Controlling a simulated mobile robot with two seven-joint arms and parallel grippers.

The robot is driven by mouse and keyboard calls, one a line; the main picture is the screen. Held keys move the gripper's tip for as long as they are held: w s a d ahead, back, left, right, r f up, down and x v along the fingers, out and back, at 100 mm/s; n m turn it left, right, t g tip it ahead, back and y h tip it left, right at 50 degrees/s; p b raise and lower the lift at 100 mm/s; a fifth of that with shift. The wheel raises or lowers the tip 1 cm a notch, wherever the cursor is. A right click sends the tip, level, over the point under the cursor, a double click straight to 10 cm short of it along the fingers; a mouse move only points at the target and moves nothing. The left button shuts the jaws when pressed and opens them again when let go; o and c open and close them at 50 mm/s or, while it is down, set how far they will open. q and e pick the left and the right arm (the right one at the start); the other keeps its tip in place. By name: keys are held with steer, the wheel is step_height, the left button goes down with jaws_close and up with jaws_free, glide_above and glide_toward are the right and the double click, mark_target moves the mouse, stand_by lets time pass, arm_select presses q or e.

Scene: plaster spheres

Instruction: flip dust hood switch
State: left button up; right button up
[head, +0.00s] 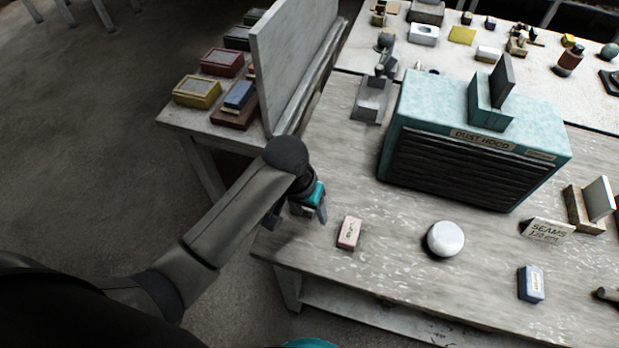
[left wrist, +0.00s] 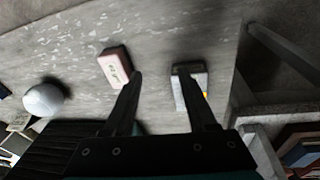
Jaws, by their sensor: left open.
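The dust hood (head: 470,165) is a teal box with a black slatted front and a label reading "DUST HOOD". On its top stands a teal block with an upright dark paddle (head: 502,80), which looks like the switch. The paddle leans slightly. My left gripper (head: 309,212) is open and empty over the bench's near left corner, to the left of the hood and well apart from it. In the left wrist view its two fingers (left wrist: 160,74) point at the bench top. Part of the dark hood front (left wrist: 62,142) shows at the lower left there; the switch does not.
A pink block (head: 349,232), a white sphere (head: 446,239), a blue block (head: 531,284) and a "SEAMS" sign (head: 547,229) lie in front of the hood. A grey upright panel (head: 295,60) stands left of it. In the wrist view, a grey block (left wrist: 196,78) sits behind one finger.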

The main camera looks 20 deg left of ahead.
arm_select(q)
steer(key=w+a+r+n+g+y+p, duration=0.1)
steer(key=w+a+r+y, duration=0.15)
steer(key=w+r, duration=0.8)
steer(key=shift+h, duration=0.45)
steer(key=f, duration=0.4)
steer(key=s+f+b, duration=0.1)
steer(key=f, duration=0.3)
steer(key=f+b, duration=0.1)
steer(key=f, duration=0.4)
steer(key=shift+s+a, duration=0.1)
steer(key=shift+s, duration=0.2)
jaws_close()
